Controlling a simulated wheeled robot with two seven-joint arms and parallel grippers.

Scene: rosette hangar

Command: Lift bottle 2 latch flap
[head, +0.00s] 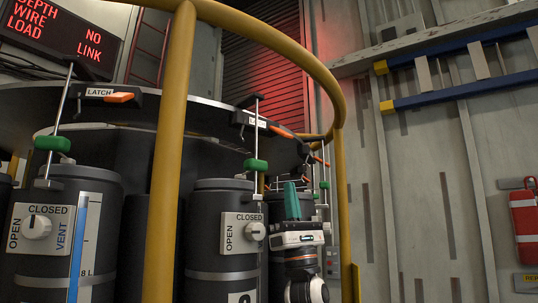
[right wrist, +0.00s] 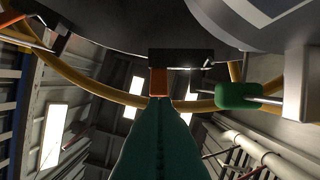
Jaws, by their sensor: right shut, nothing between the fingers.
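A dark bottle (head: 222,205) whose label is cut off at the bottom edge, with what looks like a 2, stands in the middle of the head view. Above it a black latch block with an orange flap (head: 281,131) sits on the dark ring's rim. My right gripper (head: 291,184) is upright beside this bottle, its green fingers together and empty, below the flap. In the right wrist view the green fingertips (right wrist: 160,100) point at an orange flap (right wrist: 159,80) under a black block. They overlap its lower end; I cannot tell whether they touch. My left gripper is out of view.
A yellow guard rail (head: 166,150) runs in front of the bottles and curves round at right. Another bottle (head: 70,210) with a LATCH block stands at left. A thin rod with a green grip (head: 255,165) rises beside the middle latch.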

